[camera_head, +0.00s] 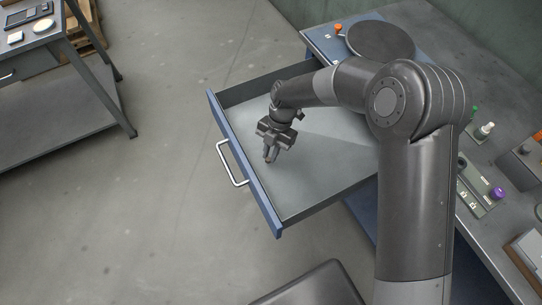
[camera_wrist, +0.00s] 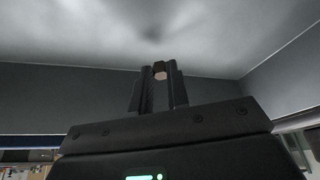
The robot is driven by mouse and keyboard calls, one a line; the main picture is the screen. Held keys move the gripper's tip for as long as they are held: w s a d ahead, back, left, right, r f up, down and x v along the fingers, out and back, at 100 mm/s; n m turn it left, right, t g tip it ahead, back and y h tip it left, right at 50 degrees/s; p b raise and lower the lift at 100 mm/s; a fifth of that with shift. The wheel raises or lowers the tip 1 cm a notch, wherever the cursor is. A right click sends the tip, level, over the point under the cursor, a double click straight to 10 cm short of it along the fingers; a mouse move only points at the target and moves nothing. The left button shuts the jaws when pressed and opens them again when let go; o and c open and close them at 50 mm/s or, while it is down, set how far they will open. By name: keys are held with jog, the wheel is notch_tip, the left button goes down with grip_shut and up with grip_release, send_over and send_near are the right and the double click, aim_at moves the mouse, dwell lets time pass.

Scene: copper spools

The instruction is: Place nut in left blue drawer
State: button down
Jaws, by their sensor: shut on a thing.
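The blue-fronted drawer (camera_head: 250,165) is pulled open, with a grey inside and a silver handle. No other things show inside it in the head view. My gripper (camera_head: 270,158) points down over the inside of the drawer, near its front panel. The nut is mostly hidden by the fingers. I cannot tell how far it is above the drawer floor (camera_wrist: 215,50).
A worktop (camera_head: 490,165) stands at the right, with a dark round disc (camera_head: 380,41), a purple-topped piece (camera_head: 497,193) and small fittings. A separate grey table (camera_head: 60,110) stands at the upper left. The floor between is clear.

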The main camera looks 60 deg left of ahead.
aim_at(269, 166)
jog(key=shift+f, duration=1.55)
jog(key=c, duration=1.4)
grip_release()
jog(key=shift+f, duration=0.1)
jog(key=v, duration=1.2)
jog(key=shift+w, duration=0.15)
